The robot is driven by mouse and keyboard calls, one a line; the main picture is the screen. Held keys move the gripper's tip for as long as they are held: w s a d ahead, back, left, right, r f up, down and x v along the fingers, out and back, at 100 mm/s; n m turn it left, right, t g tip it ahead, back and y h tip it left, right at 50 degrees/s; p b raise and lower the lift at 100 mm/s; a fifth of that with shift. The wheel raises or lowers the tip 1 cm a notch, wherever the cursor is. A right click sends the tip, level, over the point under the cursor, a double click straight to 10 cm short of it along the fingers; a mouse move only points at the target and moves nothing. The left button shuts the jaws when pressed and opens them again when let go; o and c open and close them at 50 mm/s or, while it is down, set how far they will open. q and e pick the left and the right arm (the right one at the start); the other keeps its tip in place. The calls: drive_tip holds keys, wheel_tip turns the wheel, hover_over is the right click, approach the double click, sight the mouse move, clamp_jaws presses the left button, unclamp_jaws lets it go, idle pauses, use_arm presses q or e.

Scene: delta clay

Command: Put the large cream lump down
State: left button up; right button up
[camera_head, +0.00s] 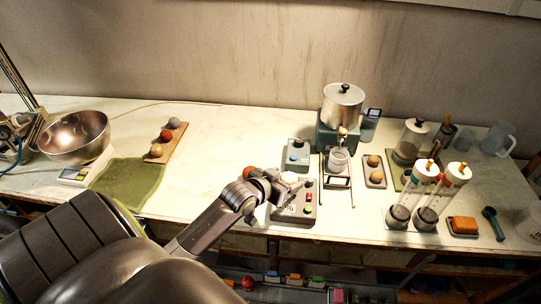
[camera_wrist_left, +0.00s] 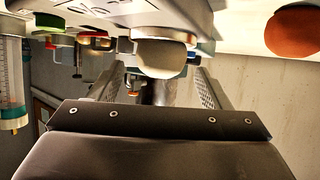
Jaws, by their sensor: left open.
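The large cream lump (camera_head: 289,177) sits on a grey device with coloured buttons (camera_head: 308,207). It also shows in the left wrist view (camera_wrist_left: 162,58), against the device's surface, with that picture looking upside down. My left gripper (camera_head: 280,190) is at the device, its fingers apart. In the wrist view the two fingers (camera_wrist_left: 160,84) stand on either side of the lump, with visible gaps to it. Part of the device is hidden by the gripper in the head view. My right gripper is not in view.
A reddish-orange lump (camera_head: 249,173) lies just left of the gripper. A teal-grey box (camera_head: 297,155) stands behind. Clear cylinders (camera_head: 405,205), a metal pot (camera_head: 342,105) and a tray of small lumps (camera_head: 375,170) fill the right.

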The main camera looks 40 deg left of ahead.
use_arm(q)
drive_tip(key=v, duration=1.1)
drive_tip(key=shift+b, duration=0.45)
